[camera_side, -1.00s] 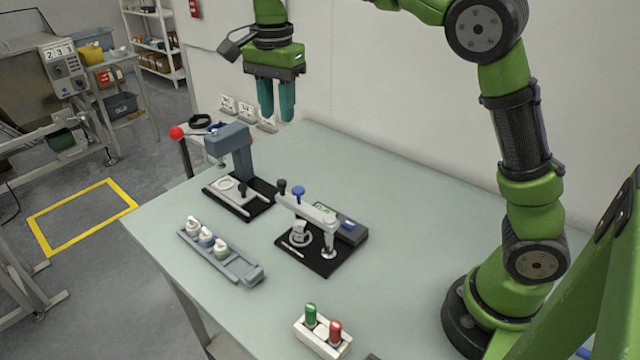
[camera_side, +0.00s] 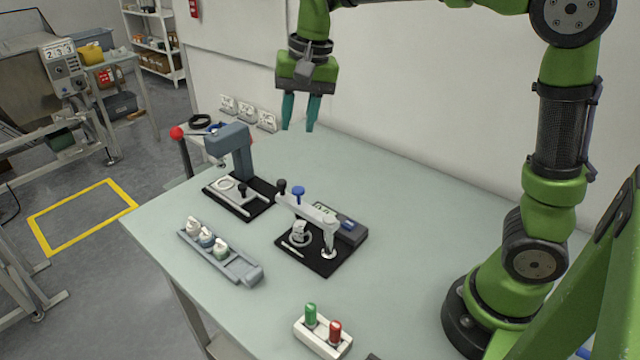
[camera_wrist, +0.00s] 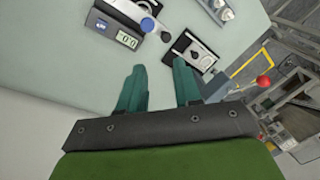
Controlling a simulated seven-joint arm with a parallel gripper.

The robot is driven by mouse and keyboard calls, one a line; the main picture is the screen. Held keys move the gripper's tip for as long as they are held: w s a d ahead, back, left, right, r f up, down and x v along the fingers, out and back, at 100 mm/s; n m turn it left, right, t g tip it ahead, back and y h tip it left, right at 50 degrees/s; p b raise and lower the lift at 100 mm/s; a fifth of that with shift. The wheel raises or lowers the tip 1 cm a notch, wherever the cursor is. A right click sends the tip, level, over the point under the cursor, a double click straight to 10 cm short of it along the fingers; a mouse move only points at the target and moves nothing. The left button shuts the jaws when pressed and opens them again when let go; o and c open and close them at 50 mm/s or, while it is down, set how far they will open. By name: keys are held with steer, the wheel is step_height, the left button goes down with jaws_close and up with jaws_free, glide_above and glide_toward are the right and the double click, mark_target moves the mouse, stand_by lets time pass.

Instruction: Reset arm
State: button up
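My gripper (camera_side: 299,113) hangs high above the far part of the table, pointing down, with its two teal fingers apart and nothing between them. It is also open and empty in the wrist view (camera_wrist: 160,88). My green arm reaches in from the right, its base standing at the table's right side. No part of the work touches the fingers.
On the table (camera_side: 400,200) stand a grey press with a red-knobbed lever (camera_side: 238,150), a clamp fixture with a blue knob (camera_side: 318,222), a grey rack with several small bottles (camera_side: 222,250) and a white block holding a green and a red piece (camera_side: 323,335). The far right table is bare.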

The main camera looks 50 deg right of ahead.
steer(key=s+d+f+n+t+y, duration=0.1)
steer(key=s+n+t, duration=0.3)
steer(key=s, duration=1.3)
steer(key=shift+f+n+t, duration=0.3)
steer(key=shift+f+t, duration=0.3)
steer(key=shift+f, duration=0.1)
steer(key=shift+d, duration=0.1)
